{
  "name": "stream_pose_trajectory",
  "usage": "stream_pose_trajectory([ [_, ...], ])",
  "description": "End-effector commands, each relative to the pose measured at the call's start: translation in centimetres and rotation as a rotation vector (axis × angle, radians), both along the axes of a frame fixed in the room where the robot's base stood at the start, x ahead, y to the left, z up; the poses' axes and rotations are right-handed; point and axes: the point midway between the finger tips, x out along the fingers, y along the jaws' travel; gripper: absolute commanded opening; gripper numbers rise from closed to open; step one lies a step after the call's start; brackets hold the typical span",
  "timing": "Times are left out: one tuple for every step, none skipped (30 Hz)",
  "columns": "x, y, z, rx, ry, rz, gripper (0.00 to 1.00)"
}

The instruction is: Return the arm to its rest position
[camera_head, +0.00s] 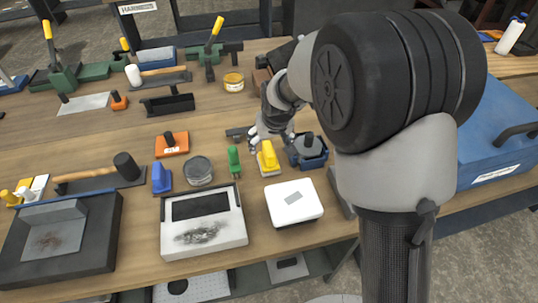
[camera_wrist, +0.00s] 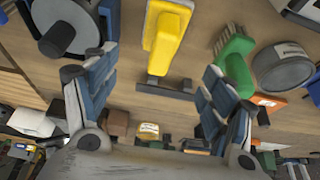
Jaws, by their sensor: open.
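My arm (camera_head: 398,165) rises at the right of the head view and bends over the workbench. My gripper (camera_head: 268,130) is partly hidden behind my arm's links, low over the middle of the bench. In the wrist view, the two blue-padded fingers of my gripper (camera_wrist: 158,65) stand wide apart with nothing between the pads. A yellow-handled tool (camera_head: 268,157) is just in front of my gripper; it also shows beyond the fingers in the wrist view (camera_wrist: 166,38). Whether the fingers touch anything cannot be told.
A blue holder (camera_head: 308,156) and a green-handled brush (camera_head: 234,161) flank the yellow tool. A white box (camera_head: 293,201) and a white-framed tray (camera_head: 205,245) lie nearer the front edge. A large blue case (camera_head: 497,140) stands at the right. Several clamps and tools fill the back left.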

Motion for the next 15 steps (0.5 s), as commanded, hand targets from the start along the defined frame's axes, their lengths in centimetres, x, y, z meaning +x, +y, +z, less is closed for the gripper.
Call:
stream_pose_trajectory([
  [-0.02, 0.00, 0.22, 0.000, 0.001, 0.000, 0.76],
  [-0.02, 0.00, 0.17, 0.000, 0.001, 0.000, 0.76],
  [-0.02, -0.01, 0.09, 0.000, 0.001, 0.000, 0.76],
  [-0.02, -0.01, 0.06, 0.000, 0.001, 0.000, 0.76],
  [-0.03, -0.01, 0.04, 0.000, 0.001, 0.000, 0.76],
  [-0.03, -0.01, 0.04, 0.000, 0.001, 0.000, 0.76],
  [-0.02, -0.01, 0.03, 0.000, 0.001, 0.000, 0.76],
  [-0.02, -0.01, 0.03, 0.000, 0.001, 0.000, 0.76],
  [-0.02, -0.01, 0.03, 0.000, 0.001, 0.000, 0.76],
  [-0.01, 0.00, 0.04, 0.000, 0.001, 0.000, 0.76],
  [-0.01, 0.00, 0.04, 0.000, 0.001, 0.000, 0.76],
  [-0.01, 0.00, 0.04, 0.000, 0.001, 0.000, 0.76],
  [-0.02, -0.02, 0.06, 0.000, 0.001, 0.000, 0.76],
  [-0.04, -0.05, 0.14, 0.000, 0.000, -0.001, 0.76],
  [-0.13, -0.19, 0.41, 0.000, -0.001, -0.002, 0.76],
])
